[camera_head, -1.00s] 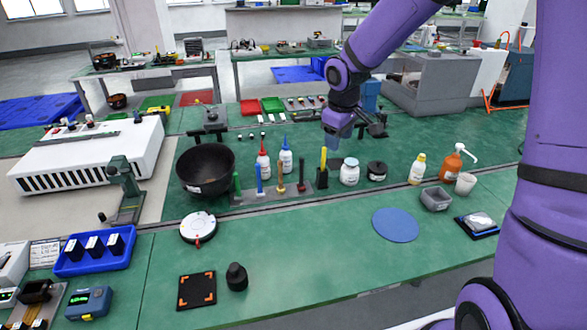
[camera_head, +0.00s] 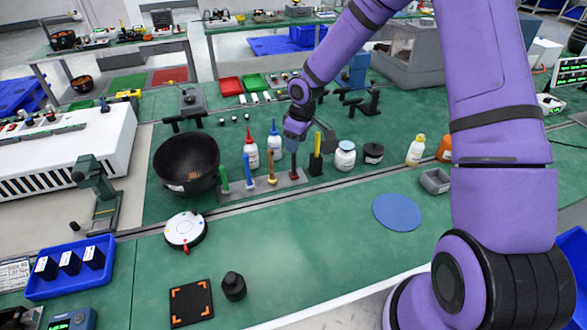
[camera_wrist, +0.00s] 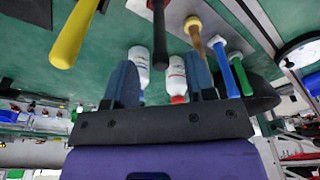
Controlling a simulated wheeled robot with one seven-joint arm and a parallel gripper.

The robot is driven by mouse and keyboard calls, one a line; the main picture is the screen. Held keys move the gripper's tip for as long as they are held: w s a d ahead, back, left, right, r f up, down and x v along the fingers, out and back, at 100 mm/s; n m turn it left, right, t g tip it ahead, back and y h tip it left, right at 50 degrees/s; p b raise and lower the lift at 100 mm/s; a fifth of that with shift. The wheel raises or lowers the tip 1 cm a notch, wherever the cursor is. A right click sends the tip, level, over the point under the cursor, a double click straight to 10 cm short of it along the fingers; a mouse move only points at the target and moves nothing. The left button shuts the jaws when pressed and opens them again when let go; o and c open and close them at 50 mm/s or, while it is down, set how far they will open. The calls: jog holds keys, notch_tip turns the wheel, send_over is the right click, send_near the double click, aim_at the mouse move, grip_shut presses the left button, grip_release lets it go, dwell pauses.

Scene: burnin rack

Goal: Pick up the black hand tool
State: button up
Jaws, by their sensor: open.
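The black hand tool (camera_head: 294,163) stands upright at the right end of a grey rack strip (camera_head: 240,195) in the head view, beside an orange-brown, a blue and a green tool. My gripper (camera_head: 294,142) is just above it, pointing down. In the wrist view the black tool (camera_wrist: 160,50) shows between the two blue-grey fingers of my gripper (camera_wrist: 160,72). The fingers are apart, with nothing held. I cannot tell whether either finger touches the tool.
A yellow-handled tool in a black holder (camera_head: 315,167) stands close right of the black tool. Red-capped (camera_head: 251,155) and blue-capped (camera_head: 274,146) bottles stand behind the rack. A black bowl (camera_head: 187,163) is left.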

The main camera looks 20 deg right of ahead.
send_over(293, 171)
jog(key=f, duration=0.3)
jog(key=w+f, duration=0.1)
jog(key=f, duration=0.1)
jog(key=shift+d+f, duration=0.15)
jog(key=shift+f, duration=0.15)
grip_shut()
